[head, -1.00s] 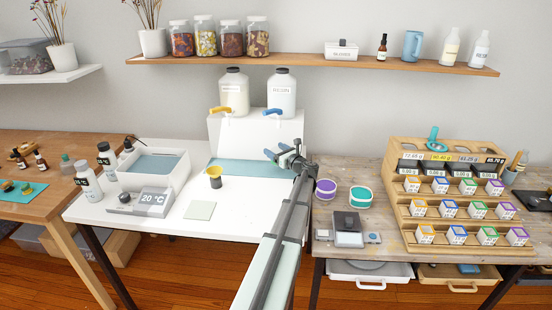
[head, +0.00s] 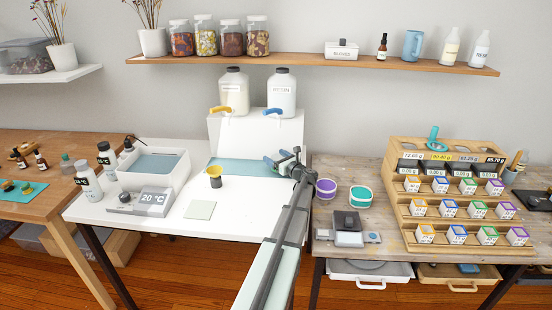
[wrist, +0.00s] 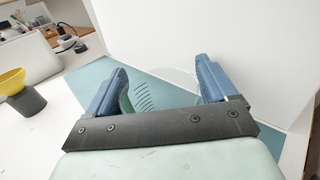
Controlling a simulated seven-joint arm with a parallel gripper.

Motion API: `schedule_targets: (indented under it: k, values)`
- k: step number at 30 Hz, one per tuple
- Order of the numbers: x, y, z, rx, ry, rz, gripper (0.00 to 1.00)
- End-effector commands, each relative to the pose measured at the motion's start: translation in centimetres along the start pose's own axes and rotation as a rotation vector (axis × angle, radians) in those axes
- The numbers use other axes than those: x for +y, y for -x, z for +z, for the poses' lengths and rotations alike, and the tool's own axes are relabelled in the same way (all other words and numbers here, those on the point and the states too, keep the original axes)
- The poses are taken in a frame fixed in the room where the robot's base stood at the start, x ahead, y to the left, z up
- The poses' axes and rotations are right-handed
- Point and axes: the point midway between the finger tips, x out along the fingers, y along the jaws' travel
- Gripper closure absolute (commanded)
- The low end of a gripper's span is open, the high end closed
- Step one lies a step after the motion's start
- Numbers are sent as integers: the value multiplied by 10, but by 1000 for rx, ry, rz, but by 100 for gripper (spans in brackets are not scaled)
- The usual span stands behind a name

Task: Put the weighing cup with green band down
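My gripper (head: 277,157) is over the teal mat in front of the white stand with the two dispensers. In the wrist view, my gripper's two blue fingers (wrist: 165,85) stand wide apart, with a clear cup between them. Its faint rim (wrist: 180,71) and dark graduation lines (wrist: 143,97) show, and a bit of green (wrist: 126,103) lies beside the left finger. The cup spans the gap between the fingers. Its base is hidden, so I cannot tell whether it touches the mat. In the head view the cup cannot be made out.
The teal mat (head: 230,171) is mostly clear. A yellow-and-grey cup (head: 214,176) stands to the left on the white table. The white stand (head: 240,135) rises close behind my gripper. Purple and teal tubs (head: 326,188) and a scale (head: 347,225) are to the right.

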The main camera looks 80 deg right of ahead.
Motion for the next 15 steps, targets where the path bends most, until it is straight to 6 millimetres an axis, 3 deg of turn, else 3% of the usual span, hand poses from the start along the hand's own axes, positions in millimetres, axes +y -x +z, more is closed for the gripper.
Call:
schedule_targets:
  k: [8, 15]
  values:
    - [1, 8, 3, 0, 0, -1, 15]
    - [2, 49, 3, 0, 0, -2, 15]
